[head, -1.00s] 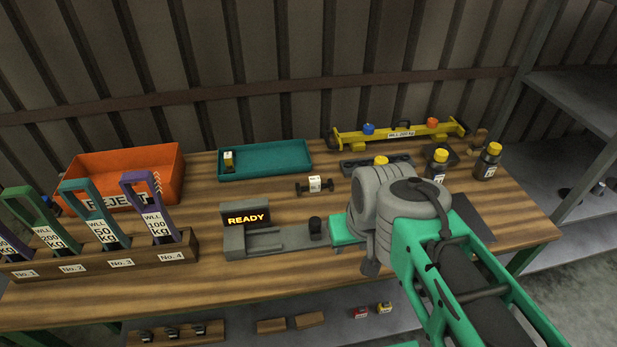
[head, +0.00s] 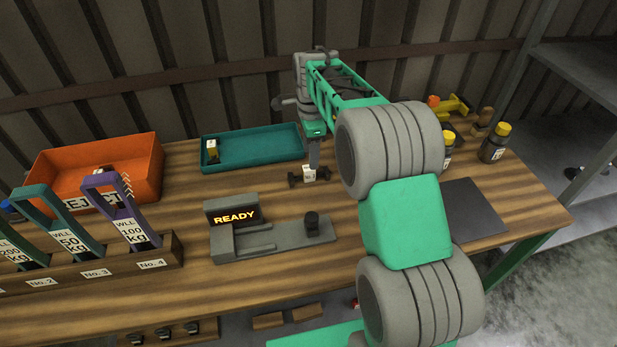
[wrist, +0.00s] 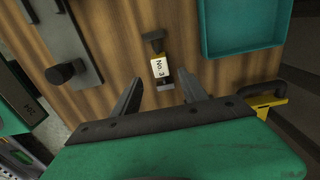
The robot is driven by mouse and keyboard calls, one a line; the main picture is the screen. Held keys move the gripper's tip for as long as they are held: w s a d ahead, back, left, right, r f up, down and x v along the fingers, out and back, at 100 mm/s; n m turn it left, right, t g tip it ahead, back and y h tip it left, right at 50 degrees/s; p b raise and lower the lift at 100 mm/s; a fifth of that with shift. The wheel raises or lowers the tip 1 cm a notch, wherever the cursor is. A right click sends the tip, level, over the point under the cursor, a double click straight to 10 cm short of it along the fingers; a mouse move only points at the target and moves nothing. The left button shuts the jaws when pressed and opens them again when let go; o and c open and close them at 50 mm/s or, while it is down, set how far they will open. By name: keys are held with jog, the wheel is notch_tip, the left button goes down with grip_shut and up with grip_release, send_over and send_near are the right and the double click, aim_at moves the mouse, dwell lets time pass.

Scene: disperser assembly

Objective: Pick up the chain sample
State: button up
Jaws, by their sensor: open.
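The chain sample (head: 309,175), a short dark piece with blocky ends and a white tag, lies on the wooden bench in front of the teal tray. In the wrist view the sample (wrist: 158,69) shows its tag, marked "No. 3", with a yellow edge. My gripper (head: 314,155) points down just over it in the head view. In the wrist view my gripper (wrist: 159,77) is open, with one finger on each side of the sample's near end. I see no contact. The arm hides part of the bench to the right.
The teal tray (head: 254,165) holds a small tagged piece (head: 212,150). A grey station reading "READY" (head: 234,216) with a dark knob stands nearer. An orange reject bin (head: 142,195) and a rack of shackles (head: 165,254) are left. Bottles (head: 494,143) stand right.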

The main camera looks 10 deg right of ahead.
aim_at(309, 170)
jog(key=f, duration=0.3)
jog(key=f+p, duration=0.1)
jog(key=f, duration=0.3)
jog(key=shift+w+a+f, duration=0.1)
jog(key=shift+a+f, duration=0.05)
jog(key=shift+a, duration=0.05)
jog(key=shift+c, duration=0.4)
grip_shut()
